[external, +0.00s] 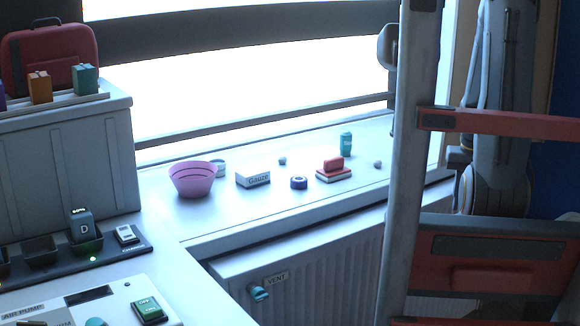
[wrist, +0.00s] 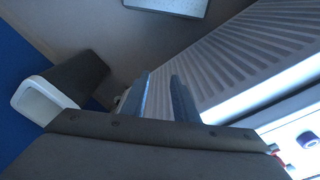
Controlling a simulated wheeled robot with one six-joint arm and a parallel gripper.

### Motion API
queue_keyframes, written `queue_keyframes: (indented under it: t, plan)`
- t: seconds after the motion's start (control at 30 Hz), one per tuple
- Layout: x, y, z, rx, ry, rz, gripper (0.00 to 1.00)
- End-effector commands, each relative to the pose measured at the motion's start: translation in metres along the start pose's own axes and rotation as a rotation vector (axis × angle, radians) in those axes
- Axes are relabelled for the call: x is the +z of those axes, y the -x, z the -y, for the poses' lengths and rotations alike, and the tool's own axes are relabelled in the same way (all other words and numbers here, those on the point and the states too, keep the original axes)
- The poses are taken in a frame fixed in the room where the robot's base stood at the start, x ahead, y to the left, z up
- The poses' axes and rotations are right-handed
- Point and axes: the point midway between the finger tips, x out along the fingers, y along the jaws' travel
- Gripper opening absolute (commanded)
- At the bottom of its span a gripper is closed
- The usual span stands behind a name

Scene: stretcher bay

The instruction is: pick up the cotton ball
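Two small pale balls lie on the white window shelf (external: 330,205) in the external view: one grey-white ball (external: 282,160) behind the gauze box, and another (external: 377,164) at the right, near the upright post. I cannot tell for sure which is the cotton ball. My gripper (wrist: 161,79) shows in the wrist view with its two fingers apart and nothing between them. It points towards the ribbed panel and floor, with the shelf at the lower right. No cotton ball is clear in the wrist view, and I cannot make out my gripper in the external view.
On the shelf stand a pink bowl (external: 194,180), a gauze box (external: 253,179), a blue tape roll (external: 299,183), a red-and-white block (external: 333,170) and a teal bottle (external: 346,144). The tape roll (wrist: 307,139) also shows in the wrist view. A grey-and-white bin-like object (wrist: 60,88) is at left.

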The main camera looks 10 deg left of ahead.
Motion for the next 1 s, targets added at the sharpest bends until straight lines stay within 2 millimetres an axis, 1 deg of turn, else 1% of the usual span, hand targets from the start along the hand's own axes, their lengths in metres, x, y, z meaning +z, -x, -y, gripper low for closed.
queue_keyframes:
  t: [0.03,0.1,0.5,0.57,0.63,0.67,0.77,0.8,0.87,0.9,0.97,1.0]
  plan:
    - [0.006,-0.001,0.000,0.000,0.001,0.026,0.32]
    - [0.011,-0.002,0.001,-0.001,0.001,0.046,0.44]
    - [0.012,-0.002,0.001,-0.001,0.002,0.051,0.44]
    - [0.009,-0.002,0.002,-0.003,0.010,0.051,0.44]
    - [-0.002,0.000,0.005,-0.010,0.040,0.051,0.44]
    - [-0.011,0.001,0.007,-0.014,0.063,0.050,0.44]
    - [-0.051,0.006,0.019,-0.041,0.188,0.049,0.44]
    - [-0.071,0.008,0.026,-0.057,0.256,0.049,0.44]
    - [-0.104,0.011,0.040,-0.084,0.368,0.043,0.44]
    - [-0.126,0.012,0.049,-0.104,0.446,0.039,0.44]
    - [-0.158,0.014,0.065,-0.135,0.563,0.027,0.44]
    - [-0.177,0.014,0.076,-0.157,0.643,0.018,0.44]
